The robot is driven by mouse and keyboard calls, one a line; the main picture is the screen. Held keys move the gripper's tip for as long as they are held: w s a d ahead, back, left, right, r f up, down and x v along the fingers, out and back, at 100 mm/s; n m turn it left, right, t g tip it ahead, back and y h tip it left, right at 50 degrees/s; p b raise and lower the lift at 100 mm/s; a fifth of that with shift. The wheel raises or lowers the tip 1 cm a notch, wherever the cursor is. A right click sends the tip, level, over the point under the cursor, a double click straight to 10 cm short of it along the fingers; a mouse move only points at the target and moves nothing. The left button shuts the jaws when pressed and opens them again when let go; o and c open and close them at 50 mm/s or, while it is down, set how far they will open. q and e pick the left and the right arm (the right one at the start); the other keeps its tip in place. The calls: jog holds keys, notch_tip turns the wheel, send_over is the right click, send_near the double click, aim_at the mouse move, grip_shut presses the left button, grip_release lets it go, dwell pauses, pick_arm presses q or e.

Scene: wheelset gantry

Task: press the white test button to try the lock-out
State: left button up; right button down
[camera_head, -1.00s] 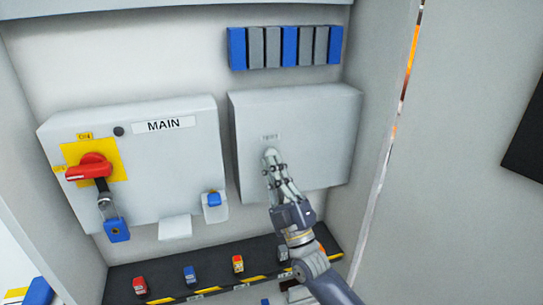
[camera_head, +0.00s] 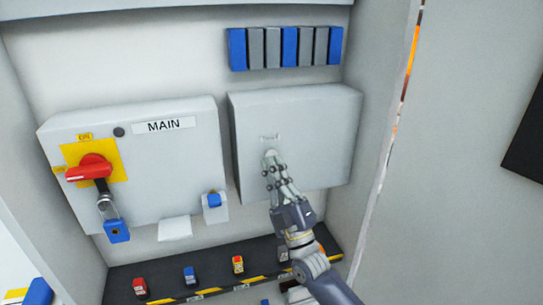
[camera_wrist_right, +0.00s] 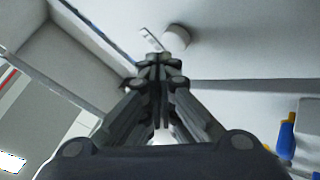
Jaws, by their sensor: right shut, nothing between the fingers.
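The white test button (camera_wrist_right: 177,37) shows in the right wrist view as a short round white knob on a pale panel, just beyond my fingertips. A small label (camera_wrist_right: 150,39) is beside it. In the head view the label (camera_head: 269,138) is on the grey right-hand box (camera_head: 325,125), just above my fingertips. My right gripper (camera_head: 270,158) is shut and empty, pointing at the box front below the label. The fingers largely cover the button there. I cannot tell whether they touch it. My left gripper is not in view.
The MAIN box (camera_head: 160,180) at left has a red rotary handle (camera_head: 88,168) on a yellow plate, with a blue padlock (camera_head: 117,231) hanging below. Blue and grey modules (camera_head: 285,47) are above. Below, a dark shelf (camera_head: 215,272) carries several small coloured items. A cabinet side wall is at right.

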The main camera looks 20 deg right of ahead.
jog(key=shift+w, duration=0.15)
jog(key=shift+w, duration=0.3)
jog(key=shift+w+b, duration=0.35)
jog(key=shift+b, duration=0.1)
dwell(0.5)
jog(key=shift+s, duration=0.1)
dwell(0.3)
jog(key=shift+s+p, duration=0.55)
jog(key=shift+s, duration=0.2)
jog(key=s+p, duration=0.2)
jog(key=s, duration=0.3)
jog(key=shift+d+p, duration=0.1)
jog(key=shift+p, duration=0.2)
